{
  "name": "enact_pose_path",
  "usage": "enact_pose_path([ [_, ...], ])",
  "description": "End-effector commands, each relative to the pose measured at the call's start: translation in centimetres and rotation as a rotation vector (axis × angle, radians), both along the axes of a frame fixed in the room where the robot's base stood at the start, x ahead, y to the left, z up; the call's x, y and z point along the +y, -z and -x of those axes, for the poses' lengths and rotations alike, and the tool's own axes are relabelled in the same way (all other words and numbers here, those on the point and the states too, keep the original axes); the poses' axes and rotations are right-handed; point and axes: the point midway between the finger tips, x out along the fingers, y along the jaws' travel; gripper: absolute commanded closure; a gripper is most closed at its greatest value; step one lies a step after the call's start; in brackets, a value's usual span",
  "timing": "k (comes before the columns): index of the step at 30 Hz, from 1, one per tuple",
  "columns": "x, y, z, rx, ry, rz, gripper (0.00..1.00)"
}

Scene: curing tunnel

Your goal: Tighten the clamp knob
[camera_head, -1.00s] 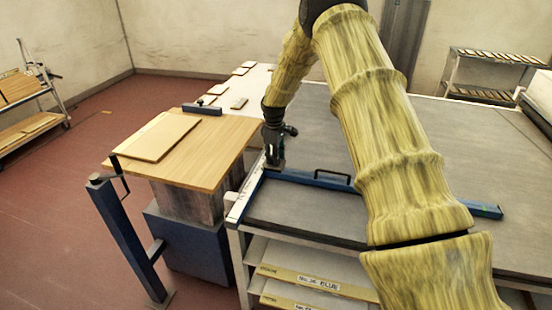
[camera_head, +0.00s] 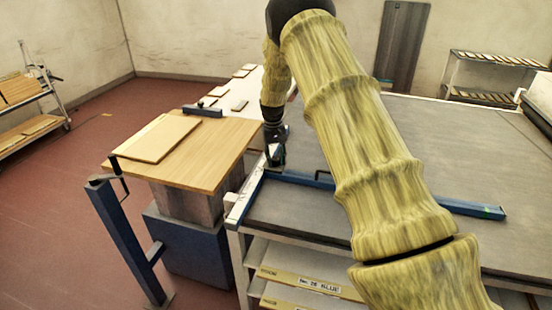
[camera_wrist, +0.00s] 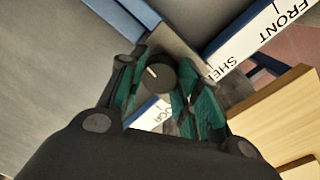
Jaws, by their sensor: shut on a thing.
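The clamp knob (camera_wrist: 157,76) is a dark round knob with a white pointer line, seen in the wrist view. It sits on a grey metal plate beside a blue bar. My gripper (camera_wrist: 158,88) has its green-padded fingers on either side of the knob and is shut on it. In the head view my gripper (camera_head: 275,155) is at the left end of the long blue bar (camera_head: 460,207), at the table's left edge. The knob is too small and covered to make out there.
A white strip (camera_wrist: 262,36) with black lettering runs along the edge beside the knob. A wooden-topped stand (camera_head: 215,152) is close on the left, with a board (camera_head: 158,138) on it. The grey table (camera_head: 470,150) is mostly clear. A blue post (camera_head: 125,235) stands front left.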

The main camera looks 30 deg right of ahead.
Motion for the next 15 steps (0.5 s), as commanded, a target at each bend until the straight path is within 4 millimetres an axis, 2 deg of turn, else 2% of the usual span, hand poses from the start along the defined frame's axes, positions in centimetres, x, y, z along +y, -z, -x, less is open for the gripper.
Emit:
enact_pose_path([
  [6,-0.04,-0.22,-0.27,-0.006,0.151,0.002,0.91],
  [15,-0.11,-0.32,-0.33,-0.008,0.271,0.002,0.91],
])
